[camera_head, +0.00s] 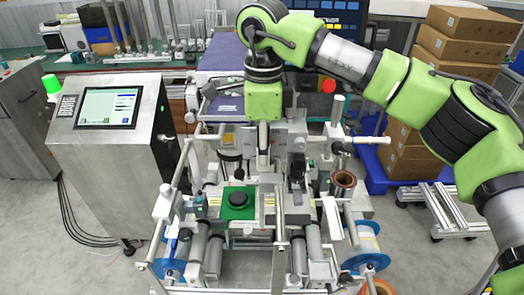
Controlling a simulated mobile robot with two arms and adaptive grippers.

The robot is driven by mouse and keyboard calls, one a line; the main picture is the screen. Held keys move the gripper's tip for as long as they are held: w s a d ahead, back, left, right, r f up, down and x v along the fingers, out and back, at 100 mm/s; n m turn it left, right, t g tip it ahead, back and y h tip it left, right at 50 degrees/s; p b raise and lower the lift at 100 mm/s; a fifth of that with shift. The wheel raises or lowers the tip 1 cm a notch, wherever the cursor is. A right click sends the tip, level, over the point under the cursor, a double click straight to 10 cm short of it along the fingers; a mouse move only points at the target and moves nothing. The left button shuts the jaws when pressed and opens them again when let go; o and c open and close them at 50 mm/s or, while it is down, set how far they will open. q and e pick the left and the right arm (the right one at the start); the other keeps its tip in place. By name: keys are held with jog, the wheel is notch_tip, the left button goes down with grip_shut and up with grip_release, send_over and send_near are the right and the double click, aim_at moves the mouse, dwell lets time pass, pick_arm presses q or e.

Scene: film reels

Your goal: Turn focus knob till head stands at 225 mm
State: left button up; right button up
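My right arm reaches in from the right, and its gripper (263,145) points down over the middle of the machine (298,172). The fingertips are small and merge with grey metal parts, so I cannot tell whether they are open or touching something. A round black part (238,199) sits on a green plate (236,212) in front of the gripper and to its left. I cannot tell which part is the focus knob, and no millimetre scale is readable. The head is not clearly made out either; my arm covers part of the machine. My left gripper is not in view.
A steel control cabinet (118,165) with a lit screen (107,107) and a green lamp (51,84) stands left. Reels (362,240) and rollers sit at the machine's front. Cardboard boxes (455,50) are stacked at the back right.

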jog(key=shift+s+d, duration=0.1)
jog(key=shift+s, duration=0.2)
jog(key=shift+w, duration=0.1)
jog(key=shift+w+f, duration=0.1)
jog(key=shift+f, duration=0.05)
notch_tip(320, 180, up, 12)
dwell(0.3)
